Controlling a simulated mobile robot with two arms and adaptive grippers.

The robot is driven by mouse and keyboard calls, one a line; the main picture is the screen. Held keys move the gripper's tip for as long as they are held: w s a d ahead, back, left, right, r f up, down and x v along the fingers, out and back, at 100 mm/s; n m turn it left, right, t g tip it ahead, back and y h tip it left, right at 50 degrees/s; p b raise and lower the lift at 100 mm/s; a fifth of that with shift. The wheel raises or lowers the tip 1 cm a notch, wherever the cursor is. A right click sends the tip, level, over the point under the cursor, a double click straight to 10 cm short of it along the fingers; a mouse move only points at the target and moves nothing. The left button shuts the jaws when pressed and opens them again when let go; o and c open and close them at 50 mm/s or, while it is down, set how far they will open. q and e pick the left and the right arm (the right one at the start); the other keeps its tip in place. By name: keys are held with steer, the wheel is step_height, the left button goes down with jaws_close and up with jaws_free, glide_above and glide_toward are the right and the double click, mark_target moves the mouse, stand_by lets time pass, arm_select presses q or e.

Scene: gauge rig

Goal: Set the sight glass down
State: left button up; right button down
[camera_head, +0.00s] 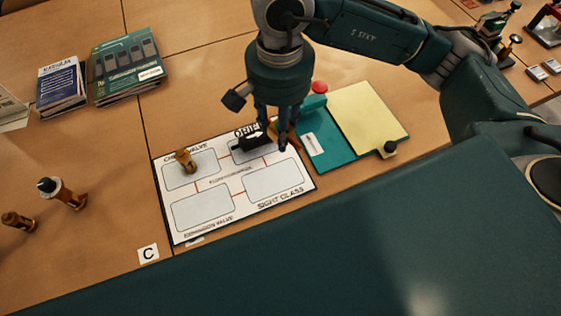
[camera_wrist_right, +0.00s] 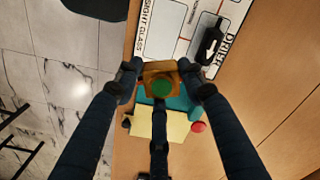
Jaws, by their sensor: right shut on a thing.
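My right gripper (camera_head: 276,136) hangs over the right edge of the white layout board (camera_head: 228,179). It is shut on the sight glass (camera_wrist_right: 160,85), a copper-brown block with a round green window, seen between its fingers in the right wrist view. In the head view the fingers mostly hide the sight glass. The board's SIGHT GLASS outline (camera_head: 273,181) is empty, at the lower right. The black drier (camera_head: 247,141) lies in the upper right outline, close beside the gripper. A brass check valve (camera_head: 185,160) stands in the upper left outline. My left gripper is not in view.
A teal panel (camera_head: 316,150) with a yellow pad (camera_head: 365,118) and red button (camera_head: 319,87) lies right of the board. Two brass fittings (camera_head: 66,194) (camera_head: 17,220) stand at left. Booklets (camera_head: 127,70) lie at the back. The lower left outline (camera_head: 203,211) is empty.

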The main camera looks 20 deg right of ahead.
steer(key=shift+w+a+f+m, duration=0.15)
steer(key=shift+a+m, duration=0.35)
steer(key=shift+m, duration=0.5)
steer(key=a+m, duration=0.1)
steer(key=m, duration=0.1)
steer(key=p, duration=0.1)
glide_above(272, 180)
step_height(272, 180, down, 16)
steer(key=shift+r, duration=0.25)
step_height(272, 180, down, 4)
steer(key=shift+f+p, duration=0.1)
steer(key=shift+p, duration=0.25)
steer(key=shift+f, duration=0.2)
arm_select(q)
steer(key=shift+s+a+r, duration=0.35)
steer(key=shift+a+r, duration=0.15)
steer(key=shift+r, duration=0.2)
